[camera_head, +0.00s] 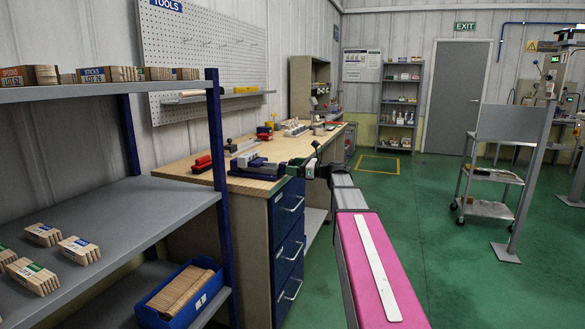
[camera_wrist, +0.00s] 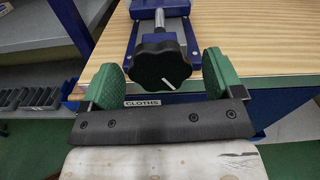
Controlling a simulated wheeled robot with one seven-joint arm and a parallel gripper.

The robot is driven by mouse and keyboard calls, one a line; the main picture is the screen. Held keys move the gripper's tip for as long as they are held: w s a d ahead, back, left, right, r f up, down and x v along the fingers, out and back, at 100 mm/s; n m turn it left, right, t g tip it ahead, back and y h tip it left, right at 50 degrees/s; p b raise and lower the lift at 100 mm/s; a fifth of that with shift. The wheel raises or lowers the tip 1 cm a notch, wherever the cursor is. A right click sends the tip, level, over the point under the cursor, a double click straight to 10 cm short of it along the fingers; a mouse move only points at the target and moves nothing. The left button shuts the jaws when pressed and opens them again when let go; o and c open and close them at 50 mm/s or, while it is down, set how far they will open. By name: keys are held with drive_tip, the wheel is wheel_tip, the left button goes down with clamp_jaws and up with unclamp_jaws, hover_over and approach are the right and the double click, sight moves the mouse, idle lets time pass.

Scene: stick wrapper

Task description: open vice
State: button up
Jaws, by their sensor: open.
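The blue vice (camera_head: 258,168) sits at the near corner of the wooden workbench. In the wrist view, the vice (camera_wrist: 189,47) shows its blue body, a metal screw and a black lobed knob (camera_wrist: 160,62) with a white mark at its near end. My gripper (camera_wrist: 165,72) is open, with one green finger pad on each side of the knob. The jaws' gap is hard to make out.
The wooden workbench (camera_head: 200,166) has blue drawers (camera_head: 288,240) below and other tools farther back. A grey shelf rack (camera_head: 120,215) with bundles of sticks and a blue bin (camera_head: 175,308) stands at left.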

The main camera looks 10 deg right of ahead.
drive_tip(key=shift+w+a, duration=0.3)
drive_tip(key=shift+a, duration=0.2)
drive_tip(key=c, duration=0.9)
